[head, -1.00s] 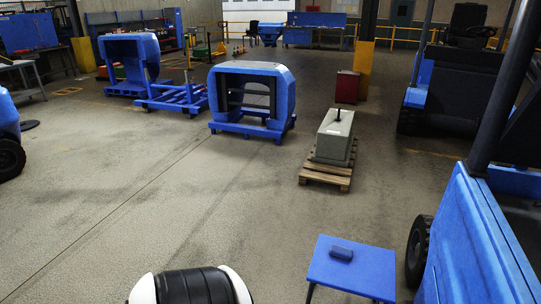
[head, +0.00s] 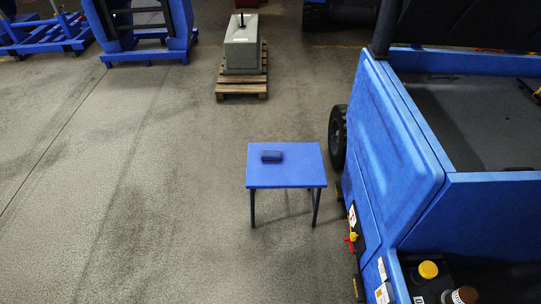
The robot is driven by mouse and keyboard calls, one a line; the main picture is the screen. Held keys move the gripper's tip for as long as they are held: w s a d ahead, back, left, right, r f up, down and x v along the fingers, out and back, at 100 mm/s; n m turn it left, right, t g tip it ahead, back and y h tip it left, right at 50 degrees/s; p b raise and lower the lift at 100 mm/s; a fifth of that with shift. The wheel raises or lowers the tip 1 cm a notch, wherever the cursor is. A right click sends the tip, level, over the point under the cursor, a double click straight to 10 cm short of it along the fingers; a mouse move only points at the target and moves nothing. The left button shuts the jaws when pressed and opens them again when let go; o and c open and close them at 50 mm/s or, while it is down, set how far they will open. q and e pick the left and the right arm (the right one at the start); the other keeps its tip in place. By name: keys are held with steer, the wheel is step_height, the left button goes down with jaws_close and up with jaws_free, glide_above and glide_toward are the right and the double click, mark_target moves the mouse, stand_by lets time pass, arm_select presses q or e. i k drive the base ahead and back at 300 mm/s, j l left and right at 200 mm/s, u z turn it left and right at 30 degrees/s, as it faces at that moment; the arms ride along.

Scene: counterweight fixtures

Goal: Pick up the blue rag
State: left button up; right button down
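The blue rag (head: 272,156) is a small, dark blue, folded-looking bundle. It lies on the left part of a blue-topped table (head: 290,176) with thin dark legs, near the middle of the head view. Nothing touches the rag except the tabletop. Neither of my grippers is in view.
A large blue vehicle (head: 405,150) stands close on the table's right, with a black wheel (head: 338,137) beside it. A grey counterweight block (head: 241,48) sits on a wooden pallet (head: 243,88) behind. Blue fixtures (head: 150,57) stand at the back left. The floor left of the table is clear.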

mark_target(266, 154)
steer(key=z, duration=3.25)
steer(key=u, duration=3.25)
steer(key=i+j+z, duration=0.15)
steer(key=z, duration=1)
steer(key=i+j+z, duration=0.35)
steer(key=j, duration=0.5)
steer(key=j+z, duration=0.35)
steer(key=j, duration=0.45)
steer(key=j+z, duration=0.35)
steer(key=j, duration=0.55)
